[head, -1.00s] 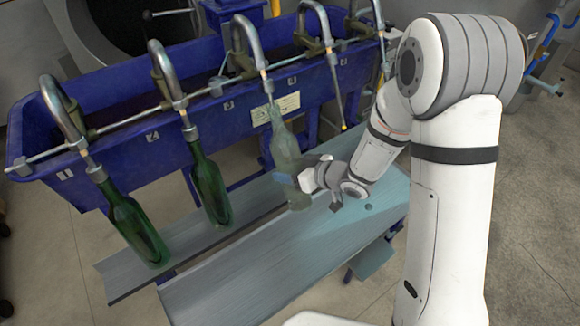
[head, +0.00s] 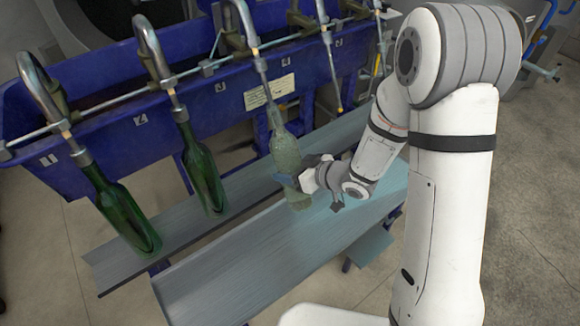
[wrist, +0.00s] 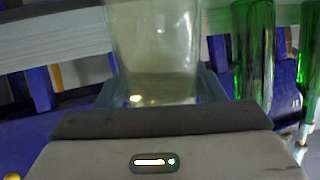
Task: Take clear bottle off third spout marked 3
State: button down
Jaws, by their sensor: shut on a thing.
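The clear bottle (head: 286,150) hangs slightly tilted under the third spout (head: 260,68), just above the near grey shelf in the head view. Its mouth is at the spout's thin tube; I cannot tell whether the tip is still inside the neck. My gripper (head: 291,184) is shut on the bottle's lower body, coming from the right.
Green bottles hang on the first (head: 118,207) and second (head: 202,168) spouts, left of the clear one. The blue trough (head: 110,140) with its numbered front stands behind. The near grey shelf (head: 235,268) is bare. The spout right of the clear bottle has no bottle.

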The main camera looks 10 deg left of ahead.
aim_at(308, 209)
jog(key=shift+s+d+f+b, duration=0.6)
jog(key=shift+f+b, duration=0.9)
jog(key=shift+f, duration=0.35)
jog(key=shift+s+d+f+b, duration=0.5)
jog(key=shift+d+f+b, duration=0.15)
jog(key=shift+f+b, duration=1.05)
jog(key=shift+s+d+f+b, duration=0.6)
jog(key=shift+f+b, duration=0.75)
jog(key=shift+f, duration=0.6)
jog(key=shift+s+p+v, duration=0.15)
jog(key=shift+p+v, duration=0.1)
jog(key=shift+v, duration=0.4)
jog(key=shift+s+p+v, duration=0.15)
jog(key=shift+p+v, duration=0.05)
jog(key=shift+v, duration=0.5)
jog(key=shift+f+p, duration=0.1)
jog(key=shift+p, duration=0.35)
jog(key=shift+s+d+p, duration=0.15)
jog(key=shift+d+p, duration=0.15)
jog(key=shift+p, duration=1.55)
jog(key=shift+s+d+r+p, duration=0.3)
jog(key=shift+s+d+p, duration=0.25)
jog(key=shift+p, duration=2.2)
jog(key=shift+s+d+r, duration=0.2)
jog(key=shift+s+d, duration=0.55)
jog(key=shift+d, duration=0.1)
jog(key=shift+w, duration=0.1)
